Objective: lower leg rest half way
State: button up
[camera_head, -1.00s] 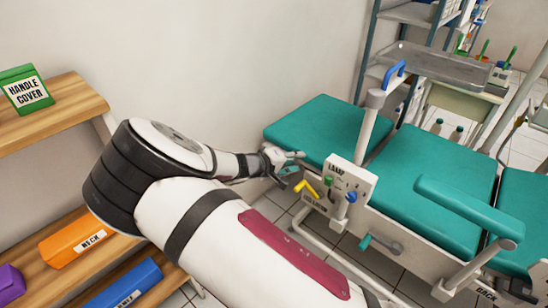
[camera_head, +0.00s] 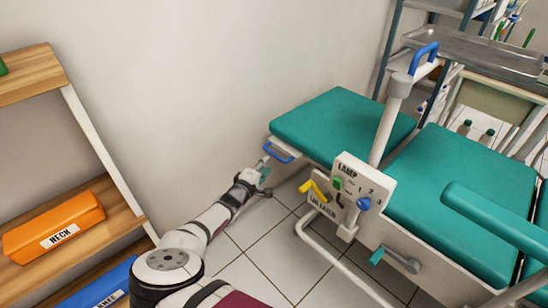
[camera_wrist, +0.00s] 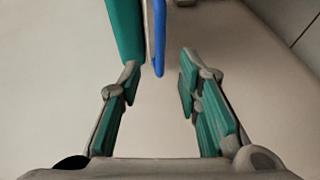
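The leg rest (camera_head: 340,122) is the teal pad at the left end of the dental chair. It looks about level. A blue handle (camera_head: 279,152) sticks out from its near left corner. My gripper (camera_head: 265,172) is just beside and below this handle. In the wrist view my gripper (camera_wrist: 159,68) is open, with teal finger pads. I cannot tell whether a finger touches the handle.
A post with a panel marked LAMP (camera_head: 350,180) stands right of my gripper, with a yellow lever (camera_head: 313,190). A teal-ended crank (camera_head: 377,257) is lower on the chair frame. Shelves with an orange NECK box (camera_head: 55,228) stand left. Tiled floor lies clear between.

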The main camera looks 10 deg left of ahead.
aim_at(274, 155)
jog(key=b+x, duration=0.3)
jog(key=x, duration=0.5)
jog(key=shift+w+d, duration=0.1)
jog(key=shift+w, duration=0.3)
jog(key=shift+c, duration=0.3)
grip_shut()
